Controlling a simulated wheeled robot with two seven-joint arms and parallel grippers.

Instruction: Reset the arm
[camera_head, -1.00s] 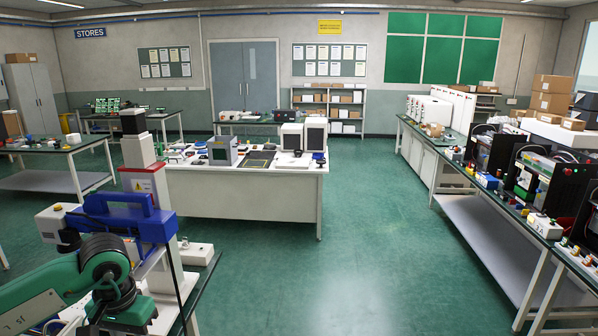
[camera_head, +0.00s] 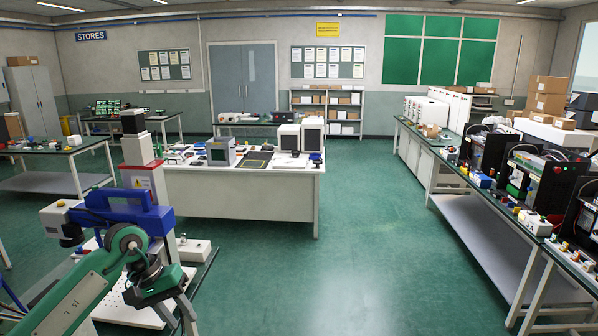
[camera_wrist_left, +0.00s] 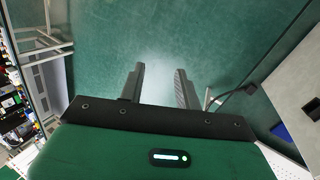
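My left arm enters the head view from the lower left, green with a dark wrist. My left gripper (camera_head: 178,308) hangs low beside the base of a white column with a blue bracket (camera_head: 112,214). In the left wrist view the two dark fingers of the left gripper (camera_wrist_left: 160,88) stand apart, with only green floor seen between and beyond them. It holds nothing. My right gripper is not in view.
A white-topped workbench (camera_head: 240,200) with instruments stands ahead. A long bench (camera_head: 480,195) with equipment runs along the right. The green floor (camera_head: 370,240) between the benches is clear.

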